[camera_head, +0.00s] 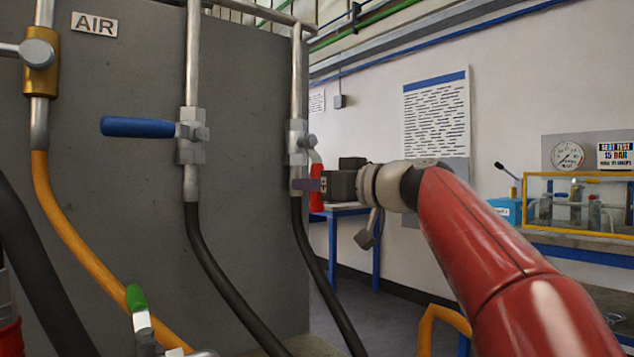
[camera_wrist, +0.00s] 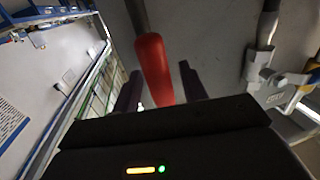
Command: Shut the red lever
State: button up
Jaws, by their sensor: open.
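The red lever (camera_head: 316,190) hangs from the valve (camera_head: 297,145) on the rightmost pipe of the grey panel. Its grip points down, roughly along the pipe and slightly out from it. In the wrist view the red grip (camera_wrist: 154,68) lies between the two dark fingers of my gripper (camera_wrist: 160,72). The jaws are open, with a gap visible at the right finger; contact at the left one cannot be told. In the head view one dark purple fingertip (camera_head: 306,185) shows beside the lever. The lever partly hides the other finger.
A blue lever (camera_head: 138,127) sticks out level from the middle pipe's valve. A brass valve (camera_head: 40,75) feeds an orange hose at the left. A green lever (camera_head: 135,298) stands low in front. Black hoses hang below the valves. A blue table (camera_head: 345,212) stands behind my gripper.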

jog(key=shift+c, duration=0.4)
grip_shut()
jog(key=s+a+r+m+t+p, duration=0.1)
jog(key=s+a+r+m+t, duration=0.1)
jog(key=m, duration=0.8)
jog(key=s+a+r+m+t+h+p, duration=0.1)
jog(key=a+r+m, duration=0.3)
jog(key=m, duration=0.6)
jog(key=shift+s+a+r+t+h+p, duration=0.2)
jog(key=shift+s+r+t+h+p, duration=0.1)
jog(key=shift+s+r+t+p, duration=0.5)
jog(key=shift+w+r+g, duration=0.1)
jog(key=shift+r+g, duration=0.05)
jog(key=shift+g, duration=0.15)
